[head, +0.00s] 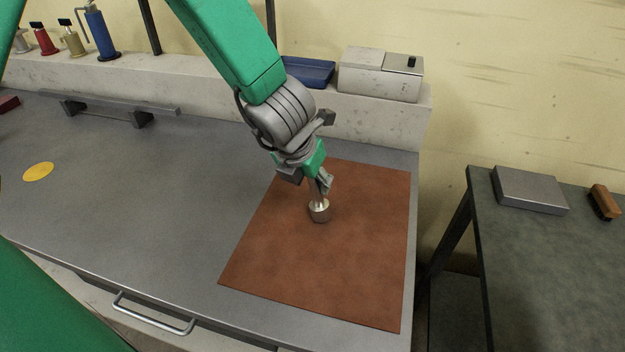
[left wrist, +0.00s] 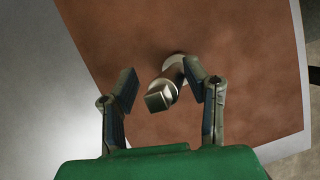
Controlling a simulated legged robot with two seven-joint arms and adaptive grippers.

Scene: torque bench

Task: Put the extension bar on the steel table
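The extension bar (head: 319,211) is a short silvery metal piece with a wide round end and a narrower shaft. It appears to stand on the brown mat, below my left gripper (head: 321,183). In the left wrist view the square tip of the bar (left wrist: 159,97) points up toward the camera, between the two fingers of my left gripper (left wrist: 160,88). The fingers are apart, with a visible gap on the left side; I cannot tell whether the right finger touches the bar. The grey steel-looking table top (head: 150,215) lies under the mat. My right gripper is not in view.
The brown mat (head: 340,270) covers the table's right end. A yellow disc (head: 38,171) lies at left, a long grey holder (head: 110,103) at the back. A separate dark table (head: 545,270) at right carries a grey box (head: 530,190) and a brush (head: 604,202). The table's middle is clear.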

